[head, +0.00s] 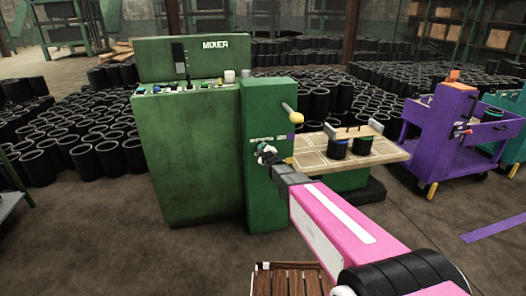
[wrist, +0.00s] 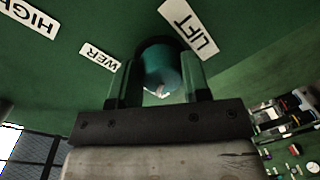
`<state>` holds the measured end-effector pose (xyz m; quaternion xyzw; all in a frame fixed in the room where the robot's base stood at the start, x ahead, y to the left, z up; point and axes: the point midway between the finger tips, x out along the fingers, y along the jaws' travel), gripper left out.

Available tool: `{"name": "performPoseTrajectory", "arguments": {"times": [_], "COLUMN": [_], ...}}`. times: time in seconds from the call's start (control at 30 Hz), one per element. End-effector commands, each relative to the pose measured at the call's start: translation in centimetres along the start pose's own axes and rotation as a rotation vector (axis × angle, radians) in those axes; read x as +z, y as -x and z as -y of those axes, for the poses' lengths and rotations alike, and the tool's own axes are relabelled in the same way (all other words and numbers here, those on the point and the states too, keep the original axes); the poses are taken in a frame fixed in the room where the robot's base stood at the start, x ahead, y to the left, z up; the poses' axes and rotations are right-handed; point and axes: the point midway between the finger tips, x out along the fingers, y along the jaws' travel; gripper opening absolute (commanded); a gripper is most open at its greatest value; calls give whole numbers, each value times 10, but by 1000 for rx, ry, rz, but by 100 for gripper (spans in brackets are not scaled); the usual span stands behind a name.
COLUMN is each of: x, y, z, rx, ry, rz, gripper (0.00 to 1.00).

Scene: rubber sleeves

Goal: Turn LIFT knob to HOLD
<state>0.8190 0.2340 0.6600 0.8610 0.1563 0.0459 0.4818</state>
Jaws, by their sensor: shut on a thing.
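The LIFT knob (wrist: 160,65) is a dark teal round knob on a green panel in the wrist view, with a small pale mark low on its face. The LIFT label (wrist: 190,28) is beside it at the upper right. My gripper (wrist: 160,84) is shut on the knob, one finger on each side. In the head view my gripper (head: 268,157) is at the front of the narrow green cabinet (head: 270,108), and my arm and gripper hide the knob there. I cannot read a HOLD label in either view.
In the wrist view, a label ending in WER (wrist: 100,57) and a HIGH label (wrist: 32,20) are on the panel. The large green MIXER cabinet (head: 190,165) stands left. A tray table (head: 390,154) with black sleeves and a purple cart (head: 450,125) stand right.

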Motion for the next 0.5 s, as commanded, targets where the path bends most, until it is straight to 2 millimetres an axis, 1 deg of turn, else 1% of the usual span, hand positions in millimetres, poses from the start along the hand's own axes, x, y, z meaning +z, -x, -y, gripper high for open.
{"name": "performPoseTrajectory", "arguments": {"times": [0.2, 0.23, 0.3, 0.5], "x": [0, 0, 0, 0], "y": [0, 0, 0, 0], "z": [1, 1, 1, 0], "rx": [-2, -2, -2, -1], "ry": [4, 3, 3, 1], "rz": [0, 0, 0, 0], "gripper": [19, 50, 68, 68]}}
